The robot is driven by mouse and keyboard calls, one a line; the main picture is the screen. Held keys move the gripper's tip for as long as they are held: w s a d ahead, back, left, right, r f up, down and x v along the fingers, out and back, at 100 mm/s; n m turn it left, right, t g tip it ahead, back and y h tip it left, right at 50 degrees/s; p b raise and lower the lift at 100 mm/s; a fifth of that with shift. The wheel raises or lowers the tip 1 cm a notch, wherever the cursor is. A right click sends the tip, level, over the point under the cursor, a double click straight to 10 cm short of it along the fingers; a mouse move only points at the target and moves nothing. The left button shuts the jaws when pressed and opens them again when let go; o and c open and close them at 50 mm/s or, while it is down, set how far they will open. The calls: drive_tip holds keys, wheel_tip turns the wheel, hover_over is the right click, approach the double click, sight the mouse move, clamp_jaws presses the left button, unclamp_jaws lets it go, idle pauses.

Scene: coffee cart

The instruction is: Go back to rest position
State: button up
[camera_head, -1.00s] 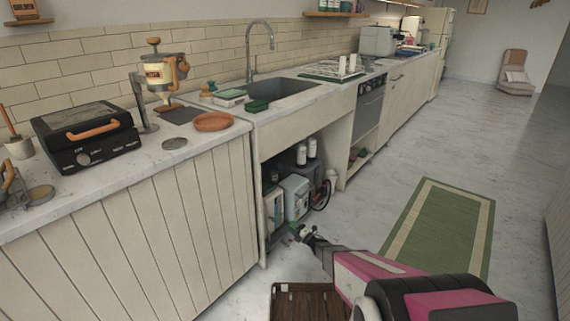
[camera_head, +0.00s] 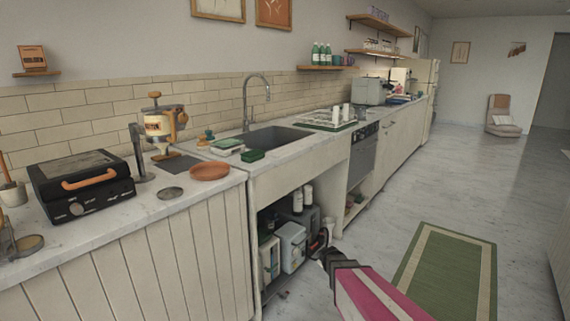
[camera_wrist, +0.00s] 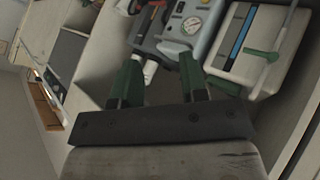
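My gripper (camera_wrist: 160,82) shows in the wrist view with its two green fingers spread apart and nothing between them. In the head view my gripper (camera_head: 326,257) is at the end of my pink arm, in front of the open space under the sink. Its fingers are too small to judge there. The wrist view looks toward a grey machine with a round gauge (camera_wrist: 191,26) and a white box with a dark and blue stripe (camera_wrist: 255,50), both beyond the fingertips.
The open cabinet under the sink (camera_head: 270,138) holds a white-and-grey box (camera_head: 291,247) and bottles. A counter (camera_head: 120,225) with a black grill (camera_head: 80,187) runs along the left. A green rug (camera_head: 447,275) lies on the floor at right, where the floor is open.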

drive_tip(key=s+r+m+g, duration=0.3)
drive_tip(key=s+r+g, duration=0.1)
drive_tip(key=s, duration=0.7)
drive_tip(key=s+r+m+g+y, duration=0.1)
drive_tip(key=s+r+m+g, duration=0.3)
drive_tip(key=s, duration=0.8)
wheel_tip(320, 180, up, 3)
drive_tip(key=shift+s+a+f+m+g, duration=0.2)
drive_tip(key=shift+s+m+g, duration=0.1)
drive_tip(key=shift+g, duration=0.4)
